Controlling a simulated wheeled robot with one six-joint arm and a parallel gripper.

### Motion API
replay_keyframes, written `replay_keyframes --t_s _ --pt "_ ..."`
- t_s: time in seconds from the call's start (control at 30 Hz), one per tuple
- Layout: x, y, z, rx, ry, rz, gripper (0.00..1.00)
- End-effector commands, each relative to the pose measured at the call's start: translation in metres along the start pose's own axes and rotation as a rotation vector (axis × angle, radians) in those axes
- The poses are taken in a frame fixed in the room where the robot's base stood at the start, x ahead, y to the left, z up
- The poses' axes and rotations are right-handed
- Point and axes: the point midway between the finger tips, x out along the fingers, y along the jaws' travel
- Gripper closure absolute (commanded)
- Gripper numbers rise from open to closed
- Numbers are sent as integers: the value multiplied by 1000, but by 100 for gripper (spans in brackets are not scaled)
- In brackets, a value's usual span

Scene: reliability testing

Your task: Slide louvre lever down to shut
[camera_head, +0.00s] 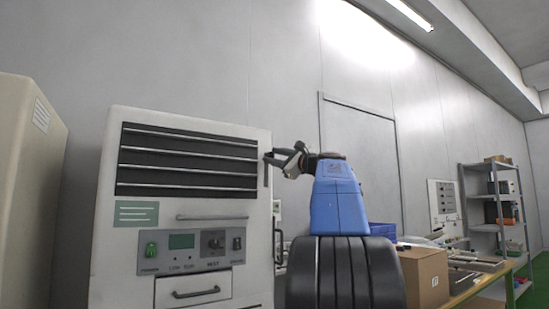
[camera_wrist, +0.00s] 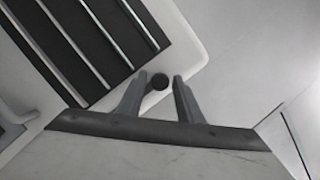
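The louvre panel (camera_head: 187,161) is a dark rectangle with light horizontal slats on the upper front of a white cabinet (camera_head: 258,285). In the wrist view the louvre (camera_wrist: 80,40) lies at upper left. The lever shows as a dark round knob (camera_wrist: 160,81) in the wrist view, at the cabinet's edge beside the louvre. My gripper (camera_head: 270,157) is at the louvre's right side, near its top. In the wrist view my gripper (camera_wrist: 163,78) is open, with one finger on each side of the knob. A gap shows on the right; contact on the left cannot be told.
Below the louvre are a horizontal handle (camera_head: 212,217), a control panel with a small screen (camera_head: 181,241), and a drawer handle (camera_head: 196,292). A beige cabinet (camera_head: 30,190) stands at left. A cardboard box (camera_head: 425,278) and shelving (camera_head: 492,205) stand at right.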

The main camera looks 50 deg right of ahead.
Motion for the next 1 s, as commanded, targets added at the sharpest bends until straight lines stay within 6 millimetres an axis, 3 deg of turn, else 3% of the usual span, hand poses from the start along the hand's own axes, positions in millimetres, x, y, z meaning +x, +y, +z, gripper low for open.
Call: replay_keyframes --t_s 0.03,0.1,0.13,0.37,0.73,1.0 --pt "0 0 0 0 0 0 80" --pt "0 0 0 0 0 0 97" --pt "0 0 0 0 0 0 100" --pt "-2 5 -5 2 0 1 100" --pt "-21 56 -53 4 2 2 100" --pt "-27 70 -65 1 1 0 100"
